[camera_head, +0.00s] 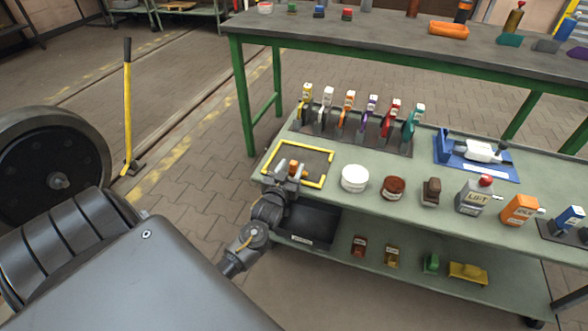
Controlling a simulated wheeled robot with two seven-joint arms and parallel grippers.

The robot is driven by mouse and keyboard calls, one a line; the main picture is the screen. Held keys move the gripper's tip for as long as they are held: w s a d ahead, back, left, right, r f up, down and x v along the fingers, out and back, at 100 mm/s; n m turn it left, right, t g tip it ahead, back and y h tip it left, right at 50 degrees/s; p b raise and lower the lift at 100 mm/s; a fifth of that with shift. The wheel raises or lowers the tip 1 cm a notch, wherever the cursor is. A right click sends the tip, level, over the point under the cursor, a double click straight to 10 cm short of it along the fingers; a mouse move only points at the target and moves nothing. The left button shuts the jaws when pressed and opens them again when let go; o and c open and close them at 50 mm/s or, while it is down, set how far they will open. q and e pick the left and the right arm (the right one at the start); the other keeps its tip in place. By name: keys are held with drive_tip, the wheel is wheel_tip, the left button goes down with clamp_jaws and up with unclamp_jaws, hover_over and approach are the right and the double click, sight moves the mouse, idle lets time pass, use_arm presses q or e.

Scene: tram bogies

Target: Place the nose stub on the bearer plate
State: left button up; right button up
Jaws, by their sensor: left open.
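My left gripper (291,171) is open at the near edge of a yellow square outline (331,168) on the green bench top. A small orange-brown piece shows at its fingers; I cannot tell whether it is a separate thing. I cannot tell for sure which thing is the nose stub or the bearer plate. A blue plate (447,158) with a white and grey part (482,151) on it lies at the right of the bench. My right gripper is not in view.
Several coloured clamp-like tools (370,119) stand in a rack behind the outline. A white tub (354,178), a brown tin (393,188) and a grey can (473,196) stand along the front. A dark tray (308,222) is below. A wheel (55,160) stands at left.

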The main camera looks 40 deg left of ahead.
use_arm(q)
drive_tip(key=shift+x, duration=1.45)
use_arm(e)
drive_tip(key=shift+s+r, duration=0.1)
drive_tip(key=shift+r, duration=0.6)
use_arm(q)
drive_tip(key=shift+c, duration=0.5)
clamp_jaws()
